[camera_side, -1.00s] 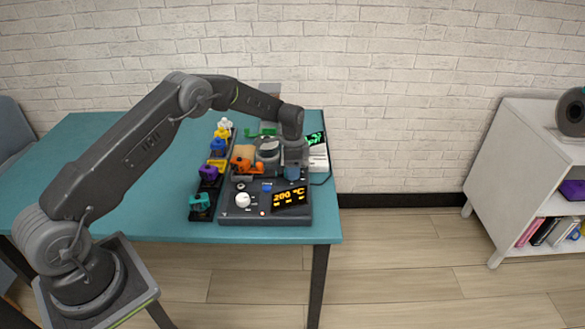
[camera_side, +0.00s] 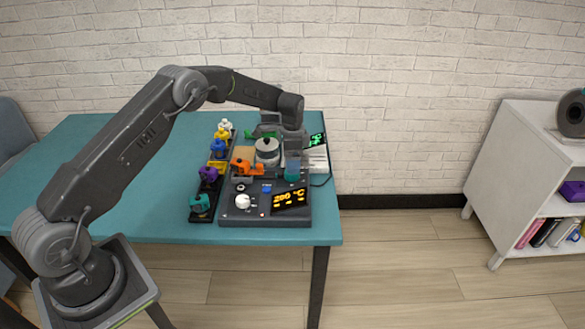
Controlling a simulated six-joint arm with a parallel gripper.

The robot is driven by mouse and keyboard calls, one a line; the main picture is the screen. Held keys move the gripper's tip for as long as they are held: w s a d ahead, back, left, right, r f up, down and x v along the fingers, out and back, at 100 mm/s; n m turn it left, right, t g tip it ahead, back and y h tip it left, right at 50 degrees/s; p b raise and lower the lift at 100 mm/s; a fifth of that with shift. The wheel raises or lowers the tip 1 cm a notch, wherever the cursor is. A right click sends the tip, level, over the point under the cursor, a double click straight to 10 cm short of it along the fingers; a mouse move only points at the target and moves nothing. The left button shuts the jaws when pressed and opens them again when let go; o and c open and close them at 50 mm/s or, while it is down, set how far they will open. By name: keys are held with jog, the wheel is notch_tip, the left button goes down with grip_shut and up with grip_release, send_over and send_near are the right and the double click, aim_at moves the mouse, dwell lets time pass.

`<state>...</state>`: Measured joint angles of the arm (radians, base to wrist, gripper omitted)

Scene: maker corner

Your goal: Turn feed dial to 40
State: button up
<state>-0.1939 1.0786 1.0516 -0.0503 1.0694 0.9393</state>
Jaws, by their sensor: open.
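A dark control panel (camera_side: 230,217) lies on the teal table, with a white knob (camera_side: 243,201) near its front left. An orange display (camera_side: 289,199) right of the knob shows a °C reading, about 290. A green-lit display (camera_side: 316,139) stands behind on the right; its digits are too small to read. I cannot tell which control is the feed dial. My gripper (camera_side: 292,158) points down over the panel's right part, open, just above a blue-teal round piece (camera_side: 292,173). Whether the fingers touch that piece is unclear.
A black rack (camera_side: 203,214) with several coloured pieces runs along the panel's left. An orange part (camera_side: 246,167) and a grey round-topped part (camera_side: 267,150) stand left of my gripper. A white box (camera_side: 318,160) is at the right. The table's left side is clear.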

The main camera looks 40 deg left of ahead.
notch_tip(320, 180, up, 10)
jog(key=shift+w+a, duration=0.25)
jog(key=shift+a, duration=0.05)
jog(key=shift+r, duration=0.1)
jog(key=s+d+r+n+t, duration=0.2)
jog(key=s+d+r, duration=0.2)
jog(key=s+r, duration=0.45)
jog(key=s+d+r+n+t, duration=0.1)
jog(key=s+d+r+n, duration=0.15)
jog(key=s+r, duration=0.65)
jog(key=s+d+n+t, duration=0.1)
jog(key=s+d+n, duration=0.1)
jog(key=s, duration=0.8)
jog(key=s+d+f+n+t, duration=0.1)
jog(key=s+d+t, duration=0.1)
jog(key=s, duration=0.8)
jog(key=shift+d+f+n+y, duration=0.25)
jog(key=shift+f+n+y, duration=0.05)
jog(key=shift+n, duration=0.05)
